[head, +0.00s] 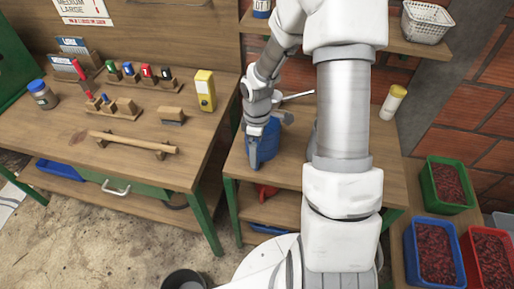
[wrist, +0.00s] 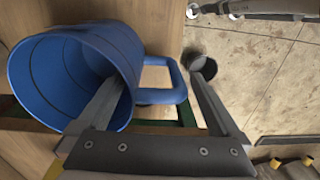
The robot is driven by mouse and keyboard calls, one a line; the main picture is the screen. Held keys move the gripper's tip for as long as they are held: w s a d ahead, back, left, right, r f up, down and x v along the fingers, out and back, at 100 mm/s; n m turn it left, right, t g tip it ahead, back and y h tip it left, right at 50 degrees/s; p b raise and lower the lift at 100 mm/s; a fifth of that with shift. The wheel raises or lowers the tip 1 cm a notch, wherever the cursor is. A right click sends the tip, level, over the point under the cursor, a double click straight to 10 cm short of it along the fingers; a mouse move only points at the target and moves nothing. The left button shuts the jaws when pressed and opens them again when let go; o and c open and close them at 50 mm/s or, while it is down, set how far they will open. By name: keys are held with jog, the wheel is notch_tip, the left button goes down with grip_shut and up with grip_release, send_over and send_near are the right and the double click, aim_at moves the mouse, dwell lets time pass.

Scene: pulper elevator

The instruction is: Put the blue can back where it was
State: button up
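The blue can (head: 269,139) is on the wooden worktop of the middle bench, near its front-left part. In the wrist view the can (wrist: 45,80) shows its open mouth, with its loop handle (wrist: 182,82) on the right. My gripper (head: 255,146) is at the can, pointing down. In the wrist view my gripper (wrist: 156,82) has its fingers apart: the left finger reaches into the mouth, the right finger is just beyond the handle. The can's wall and handle lie between them, and I see no clear grip. The can's base is hidden.
The left bench (head: 150,180) carries a yellow box (head: 205,90), a jar (head: 42,94) and wooden racks. A yellow-lidded bottle (head: 393,103) stands at the middle bench's back right. Green, blue and red crates (head: 448,163) stand at right. A dark bucket (head: 184,280) is on the floor.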

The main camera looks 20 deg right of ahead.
notch_tip(320, 180, up, 11)
jog(key=shift+w+r+p, duration=0.15)
jog(key=shift+r+p, duration=0.05)
jog(key=shift+p, duration=0.65)
jog(key=shift+r, duration=0.5)
jog(key=shift+r, duration=0.2)
jog(key=s+a+r+m+t, duration=0.2)
jog(key=s+a+r+m, duration=0.2)
jog(key=s+r, duration=0.3)
jog(key=s+a+r+m+t, duration=0.2)
jog(key=s+a+r+m, duration=0.15)
jog(key=r, duration=0.55)
jog(key=s+d+r+m+t, duration=0.2)
jog(key=s+m, duration=0.1)
jog(key=s, duration=0.4)
jog(key=shift+s+r, duration=0.2)
jog(key=shift+s, duration=0.1)
